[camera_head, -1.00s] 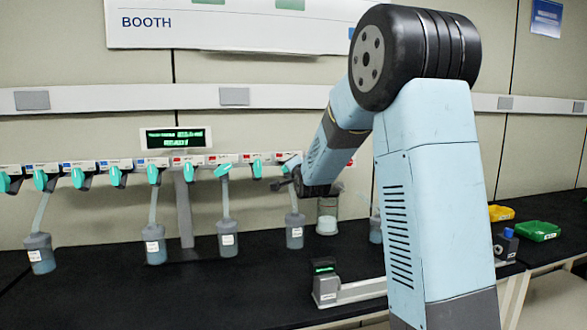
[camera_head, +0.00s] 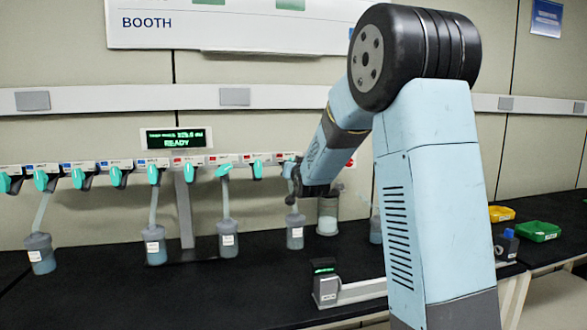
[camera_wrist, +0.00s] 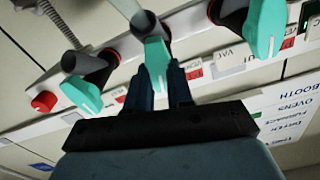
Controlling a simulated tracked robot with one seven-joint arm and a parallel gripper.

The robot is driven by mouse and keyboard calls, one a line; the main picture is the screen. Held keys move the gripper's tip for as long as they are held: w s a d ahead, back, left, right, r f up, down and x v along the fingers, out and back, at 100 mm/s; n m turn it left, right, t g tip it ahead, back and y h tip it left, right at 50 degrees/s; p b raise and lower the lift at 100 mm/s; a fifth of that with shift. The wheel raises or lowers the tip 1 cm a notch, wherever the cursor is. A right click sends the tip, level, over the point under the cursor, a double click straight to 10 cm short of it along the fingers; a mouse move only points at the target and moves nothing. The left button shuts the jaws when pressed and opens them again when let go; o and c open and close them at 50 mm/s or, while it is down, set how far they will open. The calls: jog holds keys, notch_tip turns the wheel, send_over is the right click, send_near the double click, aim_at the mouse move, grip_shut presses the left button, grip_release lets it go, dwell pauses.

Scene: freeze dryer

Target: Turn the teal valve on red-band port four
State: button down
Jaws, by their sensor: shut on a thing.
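My gripper (camera_wrist: 158,85) is shut on a teal valve (camera_wrist: 155,58) in the middle of the wrist view, with a dark finger on either side of its handle. Another teal valve (camera_wrist: 80,93) is to its left and one (camera_wrist: 265,28) to its right, both clear of the fingers. In the head view my gripper (camera_head: 291,182) is at the red-labelled part of the port rail (camera_head: 240,159), right of the free teal valve (camera_head: 257,169). My arm hides the rail's far end there, and the port number is not readable.
Flasks (camera_head: 228,240) hang from some ports above the black bench. A clear jar (camera_head: 327,217) stands close to my wrist. A green display (camera_head: 176,139) reads READY. A red knob (camera_wrist: 43,101) is at the rail's end.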

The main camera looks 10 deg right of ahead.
jog(key=n, duration=0.7)
jog(key=shift+a+f, duration=0.15)
jog(key=shift+f, duration=0.15)
jog(key=n, duration=0.4)
jog(key=shift+a+f+n, duration=0.1)
jog(key=shift+a+n, duration=0.05)
jog(key=shift+n, duration=1.55)
jog(key=c, duration=1)
grip_release()
jog(key=shift+r, duration=0.2)
